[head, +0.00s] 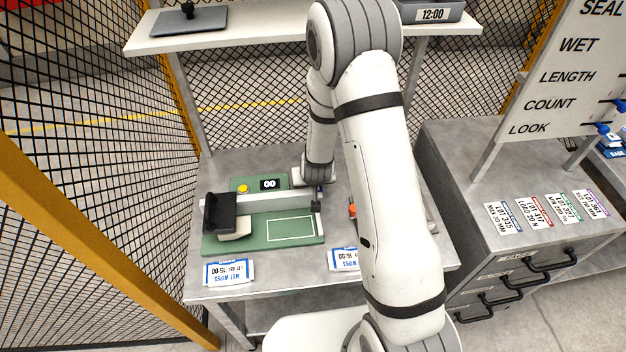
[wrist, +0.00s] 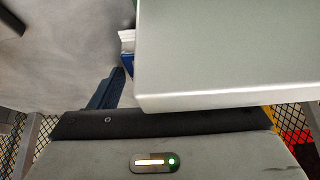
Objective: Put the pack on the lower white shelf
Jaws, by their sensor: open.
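Two white-and-blue packs marked WET WIPES lie at the front edge of the grey table, one at the left (head: 229,271) and one nearer the middle (head: 343,259), partly behind my arm. My gripper (head: 317,204) is low over the table by the right end of the green board, its fingers mostly hidden. In the wrist view a dark finger (wrist: 106,92) shows near a white-and-blue thing (wrist: 127,45), partly covered by a large pale panel (wrist: 230,55). I cannot tell whether it is a pack. A white shelf (head: 270,27) runs above the table; no second one shows clearly.
The green board (head: 290,232) carries a white bar, a black-topped part and a yellow button. A dark pad (head: 190,23) and a clock box (head: 432,14) sit on the shelf. Mesh fence stands left and behind; a drawer cabinet (head: 520,265) stands right.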

